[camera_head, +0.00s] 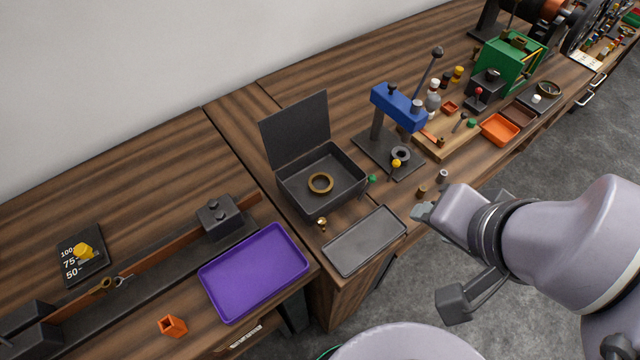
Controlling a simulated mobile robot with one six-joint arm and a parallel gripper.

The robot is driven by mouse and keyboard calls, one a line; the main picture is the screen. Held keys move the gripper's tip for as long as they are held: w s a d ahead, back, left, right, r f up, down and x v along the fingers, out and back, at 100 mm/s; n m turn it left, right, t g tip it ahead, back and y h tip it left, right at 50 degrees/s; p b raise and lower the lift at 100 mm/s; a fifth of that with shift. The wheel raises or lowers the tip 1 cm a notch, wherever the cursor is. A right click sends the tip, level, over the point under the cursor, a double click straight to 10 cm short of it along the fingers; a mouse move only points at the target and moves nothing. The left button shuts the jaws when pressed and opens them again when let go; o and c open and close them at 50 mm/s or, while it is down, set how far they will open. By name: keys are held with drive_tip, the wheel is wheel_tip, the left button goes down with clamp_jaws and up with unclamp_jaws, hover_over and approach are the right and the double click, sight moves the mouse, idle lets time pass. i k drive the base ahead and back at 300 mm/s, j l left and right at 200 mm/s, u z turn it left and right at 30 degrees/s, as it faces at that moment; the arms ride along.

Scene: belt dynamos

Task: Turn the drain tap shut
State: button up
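A dark grey open-lidded basin (290,196) stands on the wooden bench, with a brass ring (320,183) inside. A small brass fitting (322,222) sits at the basin's front left; it looks like the drain tap, but its handle position is too small to read. A small green piece (371,179) is at the basin's right corner. My gripper (421,211) is to the right of the basin, near the bench's front edge and apart from the brass fitting. Its fingertips are small and partly hidden by my wrist, so I cannot tell whether they are open.
A grey tray (364,244) lies in front of the basin, and a purple tray (252,274) lies to its left. A blue-headed press (397,105) with a lever stands behind right. Small brass and grey cylinders (421,191) stand near my gripper.

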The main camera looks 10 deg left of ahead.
sight(321, 222)
drive_tip(key=k+j+u, duration=0.15)
drive_tip(key=j, duration=0.25)
drive_tip(key=j+u, duration=0.1)
drive_tip(key=j, duration=0.3)
drive_tip(key=k+j+u, duration=0.15)
drive_tip(key=j, duration=0.3)
